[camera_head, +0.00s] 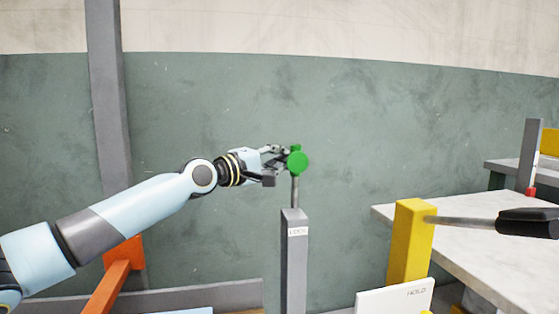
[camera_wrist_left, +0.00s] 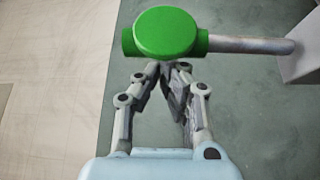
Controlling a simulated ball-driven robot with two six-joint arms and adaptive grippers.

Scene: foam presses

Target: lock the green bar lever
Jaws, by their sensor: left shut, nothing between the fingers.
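The green bar lever has a round green knob (camera_head: 298,162) at the top of a thin grey rod. The rod stands upright on a grey post (camera_head: 294,255) with a white label reading LOCK. In the left wrist view the green knob (camera_wrist_left: 167,32) lies just beyond the fingertips, with the rod running right to the post. My left gripper (camera_head: 281,158) reaches in from the left and is at the knob's left side. Its fingers are shut and empty; the fingertips (camera_wrist_left: 163,68) meet close to the knob. I cannot tell whether they touch it. My right gripper is not in view.
A yellow post (camera_head: 409,240) with a black-handled lever (camera_head: 527,223) stands at the right, by a light table (camera_head: 480,245). A white HOLD sign (camera_head: 395,298) is in front. An orange frame (camera_head: 117,275) stands below my left arm. A green-grey wall is behind.

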